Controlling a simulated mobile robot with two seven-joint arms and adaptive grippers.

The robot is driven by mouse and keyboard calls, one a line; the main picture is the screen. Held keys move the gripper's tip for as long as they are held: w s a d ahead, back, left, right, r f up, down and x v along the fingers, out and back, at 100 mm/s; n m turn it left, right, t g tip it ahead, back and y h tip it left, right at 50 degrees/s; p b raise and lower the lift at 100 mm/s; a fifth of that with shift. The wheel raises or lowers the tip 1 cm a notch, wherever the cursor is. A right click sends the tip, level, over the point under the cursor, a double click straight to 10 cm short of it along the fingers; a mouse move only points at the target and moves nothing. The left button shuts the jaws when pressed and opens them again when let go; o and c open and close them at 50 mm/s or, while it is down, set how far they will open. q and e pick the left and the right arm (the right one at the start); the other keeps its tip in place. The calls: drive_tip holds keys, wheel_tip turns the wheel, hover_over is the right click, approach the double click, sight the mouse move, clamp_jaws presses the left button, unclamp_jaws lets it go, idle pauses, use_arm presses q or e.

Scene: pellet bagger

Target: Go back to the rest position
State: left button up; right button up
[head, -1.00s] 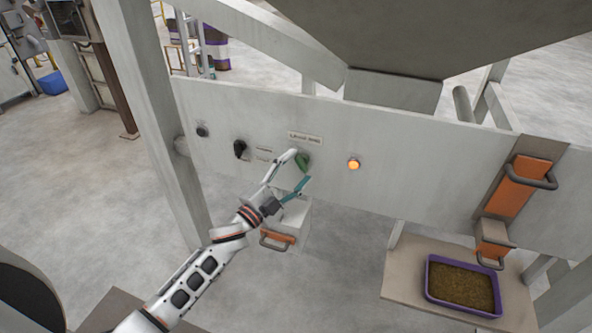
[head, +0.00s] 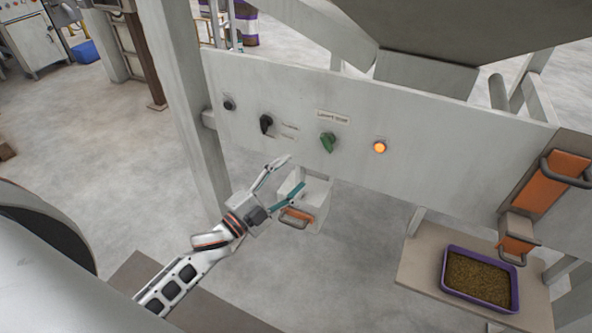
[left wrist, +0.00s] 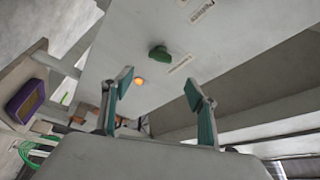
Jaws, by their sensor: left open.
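My left gripper (head: 283,177) is open and empty in the head view, in front of the grey panel (head: 300,92) and below and left of the green knob (head: 328,142). A gap shows between the fingers and the knob. In the left wrist view both teal-padded fingers of the left gripper (left wrist: 160,95) stand wide apart with nothing between them, and the green knob (left wrist: 158,53) shows beyond them. My right gripper is in neither view.
The panel also carries a black knob (head: 266,124), a dark button (head: 229,105) and a lit orange lamp (head: 379,147). A box with an orange handle (head: 297,218) lies behind the left gripper. A purple tray of pellets (head: 481,278) sits on a shelf at right.

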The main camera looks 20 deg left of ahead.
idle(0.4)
use_arm(q)
drive_tip(key=s+d+f+n+g+y, duration=0.2)
drive_tip(key=s+f+n+g, duration=0.2)
drive_tip(key=s+f, duration=0.6)
drive_tip(key=s+d+f+n+g+y, duration=0.2)
drive_tip(key=s+f+n+g, duration=0.2)
drive_tip(key=s+f+n, duration=0.4)
wheel_tip(320, 180, down, 4)
drive_tip(key=shift+s+d+f+n+y, duration=0.1)
drive_tip(key=shift+s+d+n+y, duration=0.25)
drive_tip(key=shift+s, duration=0.8)
